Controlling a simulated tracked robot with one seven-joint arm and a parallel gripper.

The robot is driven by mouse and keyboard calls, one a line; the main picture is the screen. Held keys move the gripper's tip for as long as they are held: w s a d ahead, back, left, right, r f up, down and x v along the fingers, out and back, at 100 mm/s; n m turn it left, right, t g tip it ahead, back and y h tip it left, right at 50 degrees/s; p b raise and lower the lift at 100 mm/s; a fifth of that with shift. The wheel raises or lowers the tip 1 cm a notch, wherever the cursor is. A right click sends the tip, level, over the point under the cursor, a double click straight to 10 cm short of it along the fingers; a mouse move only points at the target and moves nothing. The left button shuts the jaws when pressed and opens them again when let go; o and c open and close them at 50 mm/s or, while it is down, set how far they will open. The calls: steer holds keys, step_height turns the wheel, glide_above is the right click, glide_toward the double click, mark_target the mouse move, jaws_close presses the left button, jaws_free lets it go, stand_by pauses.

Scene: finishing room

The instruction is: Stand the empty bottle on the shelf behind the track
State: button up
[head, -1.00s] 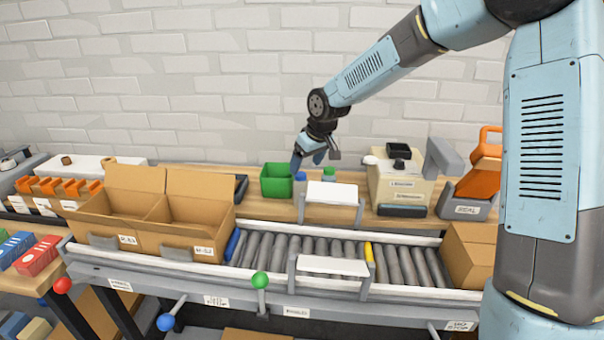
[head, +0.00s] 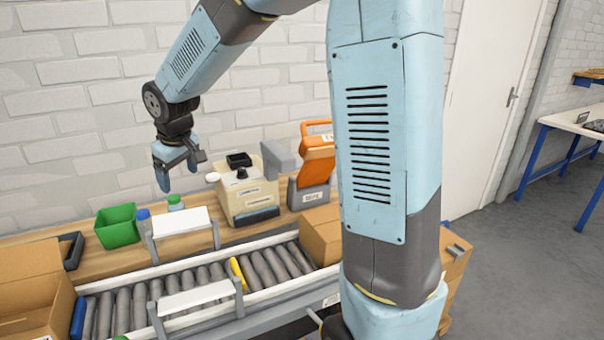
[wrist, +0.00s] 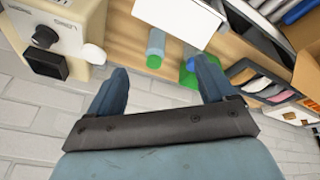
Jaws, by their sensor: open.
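My gripper (head: 178,178) is open and empty, its fingers pointing down above the bottles in the head view; it also shows in the wrist view (wrist: 160,87). A green-capped bottle (head: 175,205) stands on the wooden shelf (head: 105,263) behind the track; in the wrist view the green-capped bottle (wrist: 156,45) lies in line with the gap between my fingers, apart from them. A blue-capped bottle (head: 144,222) stands just left of it, by the green bin. The lower parts of both are partly hidden by a white plate (head: 182,221). I cannot tell which bottle is empty.
The green bin (head: 117,228) is left of the bottles. A beige machine (head: 248,195) and an orange-topped device (head: 315,165) stand to their right. The roller track (head: 207,290) runs in front, with cartons (head: 28,300) at left and another (head: 321,232) at right.

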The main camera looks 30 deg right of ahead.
steer(key=s+d+r+m+t+h, duration=0.1)
steer(key=s+d+r+m, duration=0.1)
steer(key=s+d+r, duration=0.35)
steer(key=s+d+r+m+h, duration=0.1)
steer(key=s+d+r+m, duration=0.1)
steer(key=s+d, duration=0.6)
steer(key=s+d+m+y, duration=0.1)
steer(key=s+d+m, duration=0.2)
steer(key=s, duration=1.1)
steer(key=d, duration=0.3)
steer(key=shift+s+r+t, duration=0.2)
steer(key=shift+r+t, duration=0.1)
steer(key=shift+t, duration=0.1)
